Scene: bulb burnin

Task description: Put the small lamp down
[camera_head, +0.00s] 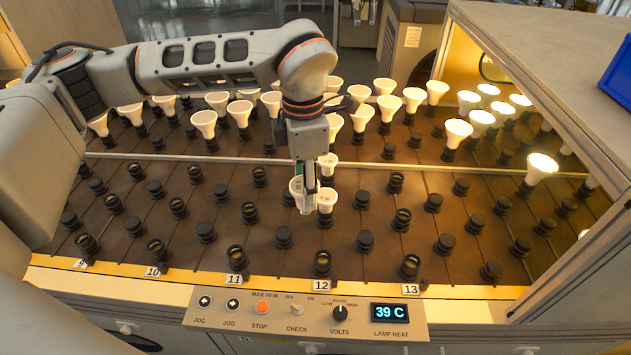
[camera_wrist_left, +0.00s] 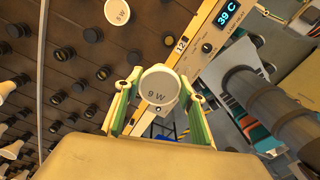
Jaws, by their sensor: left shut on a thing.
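My left gripper (camera_head: 310,180) reaches down over the middle of the rack, near row 12. Its fingers, seen in the left wrist view (camera_wrist_left: 158,112), are shut around a small white lamp marked 9 W (camera_wrist_left: 158,85). The lamp's face points up toward the wrist camera. In the head view the held lamp (camera_head: 297,190) is partly covered by the fingers, and its base is hidden, so I cannot tell whether it touches a socket.
Black sockets, several empty, fill the rack (camera_head: 105,172). Larger lit lamps (camera_head: 437,90) stand in the back rows. The control panel (camera_head: 305,312) runs along the front, with a display reading 39 C (camera_head: 391,313). A wooden cabinet (camera_head: 545,50) bounds the right side.

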